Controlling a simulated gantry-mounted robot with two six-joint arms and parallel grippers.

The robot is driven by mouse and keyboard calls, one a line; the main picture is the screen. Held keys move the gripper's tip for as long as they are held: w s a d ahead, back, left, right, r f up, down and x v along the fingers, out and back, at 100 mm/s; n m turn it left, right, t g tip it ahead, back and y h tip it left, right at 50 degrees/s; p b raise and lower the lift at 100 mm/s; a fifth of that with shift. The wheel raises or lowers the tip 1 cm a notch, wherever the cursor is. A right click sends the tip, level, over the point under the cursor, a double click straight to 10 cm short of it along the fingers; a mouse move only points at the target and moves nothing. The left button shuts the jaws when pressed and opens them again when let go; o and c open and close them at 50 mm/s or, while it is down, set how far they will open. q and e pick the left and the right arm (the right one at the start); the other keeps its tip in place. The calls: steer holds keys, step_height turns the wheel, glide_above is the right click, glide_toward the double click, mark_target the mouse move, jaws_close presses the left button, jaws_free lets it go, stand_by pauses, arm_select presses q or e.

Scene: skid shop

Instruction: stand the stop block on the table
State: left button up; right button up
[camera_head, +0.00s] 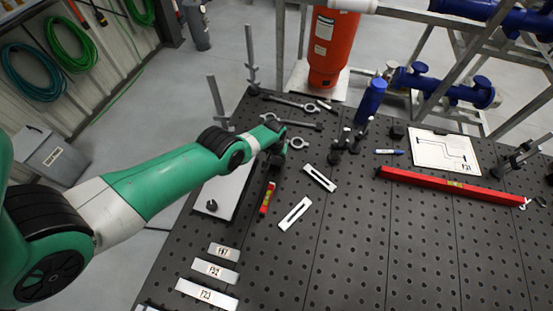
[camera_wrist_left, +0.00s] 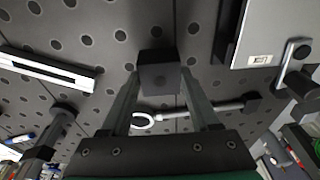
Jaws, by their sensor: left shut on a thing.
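The stop block (camera_wrist_left: 158,75) is a small dark block in the left wrist view. My left gripper (camera_wrist_left: 160,84) is shut on it, with one finger on each side. Perforated dark table top shows behind the block; I cannot tell whether the block touches it. In the head view my left gripper (camera_head: 277,150) is over the left part of the table (camera_head: 345,240), and the block is hard to tell from the dark fingers there. My right gripper is not in view.
Wrenches (camera_head: 290,103) lie behind my gripper. A slotted bar (camera_head: 320,178), another slotted bar (camera_head: 294,213) and a red level (camera_head: 267,198) lie nearby. A dark clamp (camera_head: 345,142) and blue bottle (camera_head: 370,101) stand to the right. The front middle is clear.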

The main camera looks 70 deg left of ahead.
arm_select(q)
steer(key=shift+f+b, duration=0.8)
steer(key=shift+f, duration=0.05)
steer(key=o, duration=1.4)
steer(key=shift+o, duration=0.3)
steer(key=shift+r, duration=0.15)
steer(key=shift+s+d+r+p, duration=0.1)
steer(key=shift+d+r+p, duration=0.1)
steer(key=shift+r+p, duration=1.45)
steer(key=shift+f+p, duration=0.2)
steer(key=shift+p, duration=0.1)
step_height(320, 180, up, 4)
steer(key=p, duration=0.4)
steer(key=shift+f, duration=0.1)
